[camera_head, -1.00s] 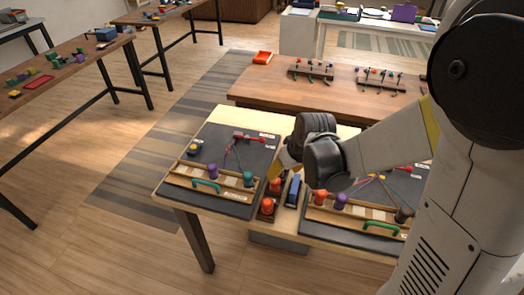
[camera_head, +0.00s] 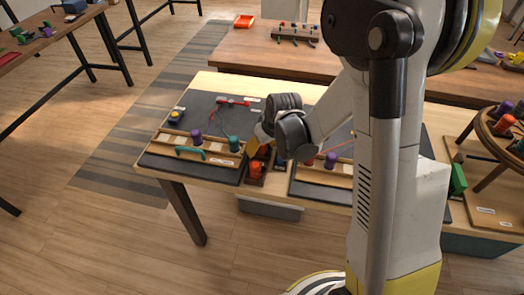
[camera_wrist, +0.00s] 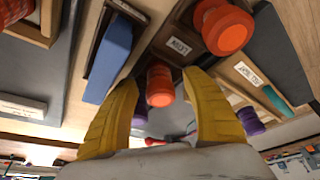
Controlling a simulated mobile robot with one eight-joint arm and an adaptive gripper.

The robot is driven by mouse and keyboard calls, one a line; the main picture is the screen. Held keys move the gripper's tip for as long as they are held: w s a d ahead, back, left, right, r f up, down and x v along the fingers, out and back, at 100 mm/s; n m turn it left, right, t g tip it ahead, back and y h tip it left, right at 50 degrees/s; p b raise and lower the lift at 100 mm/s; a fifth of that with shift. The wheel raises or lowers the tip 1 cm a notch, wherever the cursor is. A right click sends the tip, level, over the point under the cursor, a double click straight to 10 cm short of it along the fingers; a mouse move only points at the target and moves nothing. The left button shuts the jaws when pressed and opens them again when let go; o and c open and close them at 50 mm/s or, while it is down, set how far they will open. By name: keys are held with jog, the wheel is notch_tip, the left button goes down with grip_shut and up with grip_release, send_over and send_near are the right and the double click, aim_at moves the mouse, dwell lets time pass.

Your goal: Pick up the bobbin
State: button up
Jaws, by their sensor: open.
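Several bobbins are in view, and which one the task means is not told. My gripper (camera_wrist: 162,84) is open, with its two yellow fingers pointing into the small wooden tray. An orange bobbin (camera_wrist: 160,88) shows between the fingers in the wrist view; whether they touch it I cannot tell. A second, nearer-looking orange bobbin (camera_wrist: 226,28) is just right of it. In the head view, my gripper (camera_head: 257,148) is over the tray, above an orange bobbin (camera_head: 256,169), and my wrist hides part of the tray.
A blue block (camera_wrist: 109,62) lies in the neighbouring tray slot. The left board holds a wooden rack (camera_head: 194,148) with a purple bobbin (camera_head: 196,135) and a green bobbin (camera_head: 233,143). A round wooden stand (camera_head: 492,128) with bobbins is at the right.

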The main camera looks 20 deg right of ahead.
jog(key=shift+c, duration=0.5)
jog(key=shift+r, duration=0.1)
grip_shut()
